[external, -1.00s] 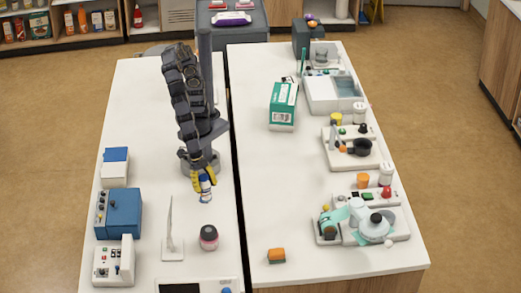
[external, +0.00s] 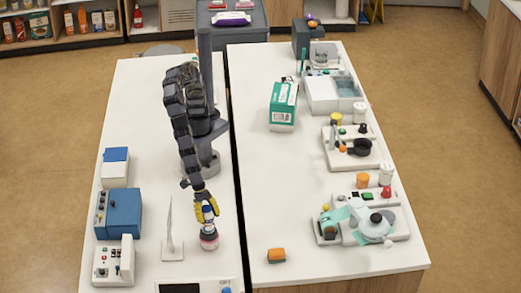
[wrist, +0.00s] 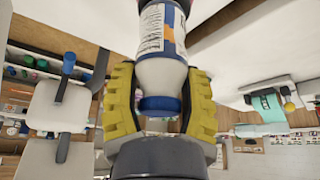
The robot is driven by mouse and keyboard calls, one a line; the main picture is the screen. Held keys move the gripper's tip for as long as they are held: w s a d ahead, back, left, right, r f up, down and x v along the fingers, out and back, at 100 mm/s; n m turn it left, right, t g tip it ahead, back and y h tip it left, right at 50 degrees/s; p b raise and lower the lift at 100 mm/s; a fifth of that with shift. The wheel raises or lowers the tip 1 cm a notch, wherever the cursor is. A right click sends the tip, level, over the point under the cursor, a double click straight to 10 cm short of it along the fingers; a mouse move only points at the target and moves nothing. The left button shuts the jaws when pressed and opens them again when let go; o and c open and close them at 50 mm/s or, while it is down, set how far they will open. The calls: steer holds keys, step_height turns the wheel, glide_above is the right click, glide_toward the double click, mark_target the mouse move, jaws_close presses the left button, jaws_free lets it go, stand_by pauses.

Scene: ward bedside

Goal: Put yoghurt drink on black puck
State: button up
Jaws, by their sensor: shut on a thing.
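My gripper (external: 206,205) has yellow fingers and is shut on the yoghurt drink (external: 208,214), a white bottle with a blue cap and a printed label. In the wrist view my gripper (wrist: 160,105) holds the bottle (wrist: 162,72) between both fingers, cap end towards the palm. The jar's dark top, which may be the black puck, is mostly hidden by the bottle. I cannot tell whether bottle and jar touch.
A white stand with a thin upright (external: 171,245) is left of the jar. A blue box (external: 119,212) and a white control box (external: 114,262) stand further left. The tabletop behind the jar is clear.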

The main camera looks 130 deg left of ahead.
steer(key=shift+f, duration=0.15)
steer(key=o, duration=1)
steer(key=shift+o, duration=0.2)
steer(key=v, duration=1.2)
steer(key=s+a+r+n+g+y, duration=0.1)
steer(key=a+r, duration=0.1)
steer(key=a, duration=0.7)
steer(key=s+a+r+n+g+y, duration=0.1)
steer(key=a+r+g, duration=0.1)
steer(key=a, duration=0.6)
steer(key=s+a+r+g+h, duration=0.1)
steer(key=s+a+r+g, duration=0.1)
steer(key=s+a, duration=0.9)
steer(key=s+g, duration=0.1)
steer(key=s, duration=0.2)
steer(key=shift+s+n, duration=0.25)
steer(key=shift+n, duration=0.05)
steer(key=shift+a, duration=0.1)
